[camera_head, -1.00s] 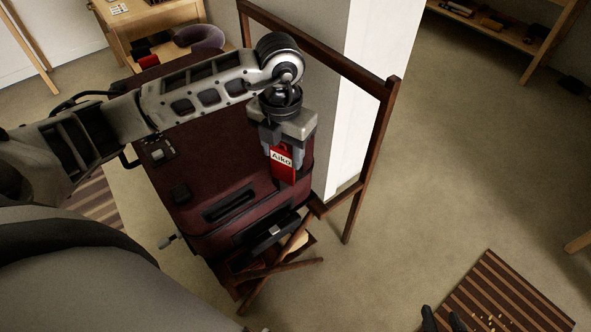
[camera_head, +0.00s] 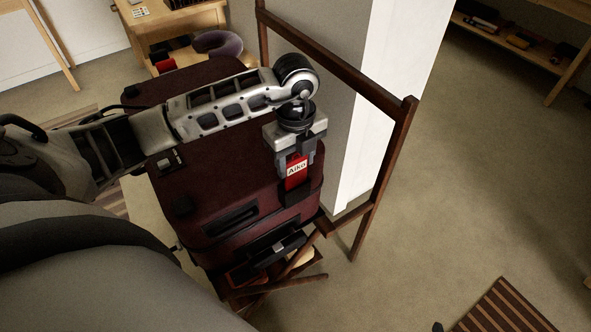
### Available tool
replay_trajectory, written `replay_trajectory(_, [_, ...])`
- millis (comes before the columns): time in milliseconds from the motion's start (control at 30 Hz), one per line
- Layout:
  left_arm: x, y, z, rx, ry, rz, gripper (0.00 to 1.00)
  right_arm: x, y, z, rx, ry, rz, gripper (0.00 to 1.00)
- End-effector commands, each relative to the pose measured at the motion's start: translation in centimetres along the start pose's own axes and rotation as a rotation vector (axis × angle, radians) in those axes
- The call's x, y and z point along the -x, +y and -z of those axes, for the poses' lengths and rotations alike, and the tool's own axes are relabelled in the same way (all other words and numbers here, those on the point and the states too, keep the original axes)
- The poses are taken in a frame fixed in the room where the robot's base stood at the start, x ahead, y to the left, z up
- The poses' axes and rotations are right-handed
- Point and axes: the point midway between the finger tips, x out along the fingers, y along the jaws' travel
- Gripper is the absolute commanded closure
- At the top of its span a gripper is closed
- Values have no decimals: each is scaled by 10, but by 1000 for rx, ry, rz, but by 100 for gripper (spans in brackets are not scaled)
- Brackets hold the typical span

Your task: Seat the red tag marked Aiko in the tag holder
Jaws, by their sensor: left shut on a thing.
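The red tag marked Aiko (camera_head: 296,171) hangs upright below my left gripper (camera_head: 293,157), with its white name strip facing me. My left gripper is shut on the tag's upper part. Both are over the right front part of the dark red suitcase (camera_head: 225,190). I cannot tell how far the tag is above the suitcase. A small black frame (camera_head: 168,160) sits on the left of the suitcase top; I cannot tell whether it is the tag holder. My right gripper cannot be made out.
The suitcase rests on a folding wooden stand (camera_head: 290,284). A dark wooden frame (camera_head: 385,165) and a pale wall (camera_head: 385,90) stand close on the right. A wooden desk (camera_head: 180,22) is behind. A striped mat (camera_head: 505,308) lies at lower right; floor between is open.

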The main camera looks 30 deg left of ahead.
Motion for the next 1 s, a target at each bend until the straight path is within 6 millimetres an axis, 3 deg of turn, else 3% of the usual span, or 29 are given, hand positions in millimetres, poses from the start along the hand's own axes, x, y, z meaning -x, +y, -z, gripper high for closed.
replay_trajectory(267, [-35,1,0,-1,1,-2,71,0,0,-1,-2,-3,0,64])
replay_trajectory(633, [-40,0,0,-2,-1,0,71,-2,-1,-4,-6,-3,1,64])
replay_trajectory(667, [-39,0,0,-2,-1,0,44,-1,-1,-3,-7,-3,1,64])
replay_trajectory(733, [-39,0,0,-2,-1,-1,28,-1,-1,-3,-7,-3,2,64])
replay_trajectory(1000, [-38,0,0,-2,-1,-1,28,0,-1,-2,-6,-2,1,64])
